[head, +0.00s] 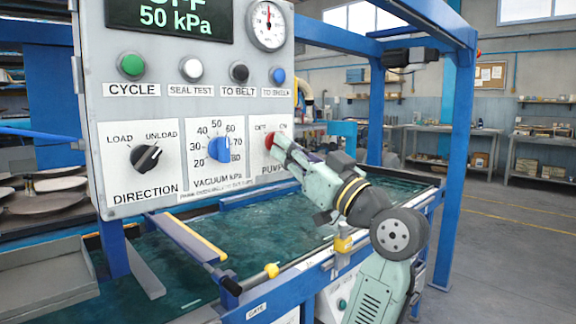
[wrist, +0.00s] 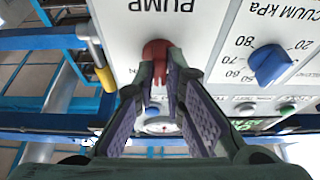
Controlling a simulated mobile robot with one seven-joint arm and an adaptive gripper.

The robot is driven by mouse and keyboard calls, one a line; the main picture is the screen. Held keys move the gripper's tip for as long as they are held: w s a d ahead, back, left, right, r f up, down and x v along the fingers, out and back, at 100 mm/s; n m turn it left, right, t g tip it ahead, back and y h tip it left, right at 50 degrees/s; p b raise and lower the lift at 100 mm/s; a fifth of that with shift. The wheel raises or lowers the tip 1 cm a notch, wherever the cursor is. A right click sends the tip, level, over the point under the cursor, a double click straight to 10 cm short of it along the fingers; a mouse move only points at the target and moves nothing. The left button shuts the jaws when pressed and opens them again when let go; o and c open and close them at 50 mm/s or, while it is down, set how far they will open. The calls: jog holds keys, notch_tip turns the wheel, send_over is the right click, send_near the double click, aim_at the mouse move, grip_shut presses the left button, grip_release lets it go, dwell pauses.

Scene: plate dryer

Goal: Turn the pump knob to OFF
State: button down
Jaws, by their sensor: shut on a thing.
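The red pump knob (head: 271,140) sits on the right plate of the grey control panel, above the PUMP label. My gripper (head: 281,143) reaches it from the right, and its fingertips cover much of the knob and part of the position marks. In the wrist view, which is upside down, the red knob (wrist: 155,50) lies between the two fingertips (wrist: 160,72). The fingers are shut on it. I cannot clearly tell which mark the knob points to.
The blue vacuum knob (head: 221,149) and black direction knob (head: 146,157) are left of the pump knob. Push buttons (head: 191,68) sit above. A yellow-ended bar (head: 190,240) and dark green bed (head: 240,235) lie below. Open floor (head: 510,230) is at right.

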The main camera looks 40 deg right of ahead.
jog(key=n+g+y, duration=0.1)
jog(key=n, duration=0.3)
jog(key=n+y+b, duration=0.1)
jog(key=n+y, duration=0.1)
jog(key=n, duration=0.2)
jog(key=n+g+y, duration=0.1)
jog(key=n+y, duration=0.1)
jog(key=n, duration=0.2)
jog(key=shift+d+r+g+b, duration=0.15)
jog(key=shift+d+g+b, duration=0.15)
jog(key=shift+b, duration=0.1)
jog(key=shift+n+y, duration=0.3)
jog(key=c, duration=1.7)
grip_release()
jog(key=shift+o, duration=0.2)
jog(key=v, duration=1.2)
jog(key=shift+r, duration=0.15)
jog(key=shift+s+d, duration=0.1)
